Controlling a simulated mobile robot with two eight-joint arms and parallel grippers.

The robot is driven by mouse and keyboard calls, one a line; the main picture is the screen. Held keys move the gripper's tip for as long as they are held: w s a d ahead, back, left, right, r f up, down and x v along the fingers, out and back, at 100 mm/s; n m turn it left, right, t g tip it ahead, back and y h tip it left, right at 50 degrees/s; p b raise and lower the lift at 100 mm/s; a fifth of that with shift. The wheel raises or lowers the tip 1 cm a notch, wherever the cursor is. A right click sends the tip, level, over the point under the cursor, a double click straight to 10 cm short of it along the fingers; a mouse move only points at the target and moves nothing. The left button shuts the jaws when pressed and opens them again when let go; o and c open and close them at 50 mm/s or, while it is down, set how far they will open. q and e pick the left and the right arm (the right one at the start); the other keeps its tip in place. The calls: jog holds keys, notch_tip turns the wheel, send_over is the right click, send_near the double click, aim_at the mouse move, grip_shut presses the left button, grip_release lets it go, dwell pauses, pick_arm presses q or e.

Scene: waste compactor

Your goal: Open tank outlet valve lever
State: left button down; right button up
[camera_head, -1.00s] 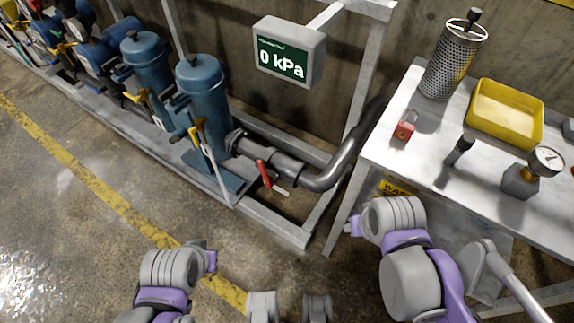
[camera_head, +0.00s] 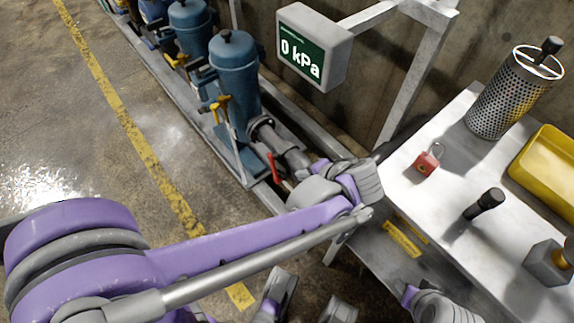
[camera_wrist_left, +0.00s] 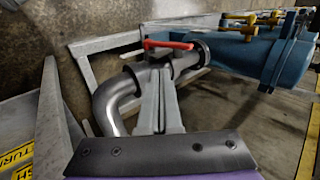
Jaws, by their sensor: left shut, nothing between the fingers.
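The red valve lever (camera_head: 272,168) is on the grey outlet pipe (camera_head: 292,155) at the foot of the nearest blue tank (camera_head: 234,85). It appears to lie at an angle across the pipe. In the left wrist view the red lever (camera_wrist_left: 168,44) shows just beyond the fingertips of my left gripper (camera_wrist_left: 154,74). The gripper is shut and empty. Whether the tips touch the lever I cannot tell. In the head view my left wrist hides the fingers and part of the pipe. My right wrist shows at the bottom right, with its fingers out of view.
A pressure display (camera_head: 314,47) reads 0 kPa above the pipe. The metal frame (camera_head: 415,70) stands close around it. On the right a workbench (camera_head: 425,205) carries a red padlock (camera_head: 428,158), a perforated cylinder (camera_head: 507,95) and a yellow tray (camera_head: 552,165). Floor left is clear.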

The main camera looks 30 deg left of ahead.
aim_at(271, 155)
pick_arm(q)
jog(key=b+x, duration=0.1)
jog(key=x, duration=0.3)
jog(key=b+x, duration=0.1)
jog(key=x, duration=0.3)
jog(key=a+r+b+x, duration=0.1)
jog(key=x, duration=0.3)
jog(key=shift+w+b, duration=0.3)
jog(key=shift+b, duration=0.1)
jog(key=shift+w+a+f, duration=0.15)
jog(key=shift+w+a, duration=0.15)
jog(key=shift+a, duration=0.35)
jog(key=shift+w+a+r+g+h+p, duration=0.1)
jog(key=shift+a+r+g+h+p, duration=0.05)
jog(key=shift+a+h+p, duration=0.25)
jog(key=shift+w+a+r+g+h+p, duration=0.15)
jog(key=shift+a+h+p, duration=0.15)
jog(key=shift+a, duration=0.2)
jog(key=shift+w+a+f+h, duration=0.1)
jog(key=shift+w+a+h, duration=0.05)
jog(key=shift+a+h, duration=0.2)
jog(key=shift+w+a+f+g+h+p, duration=0.15)
jog(key=shift+w+a+h, duration=0.1)
jog(key=shift+a, duration=0.2)
jog(key=shift+w+a+f+g+h+p, duration=0.15)
jog(key=shift+w+a, duration=0.1)
jog(key=shift+a, duration=0.2)
jog(key=shift+r, duration=0.1)
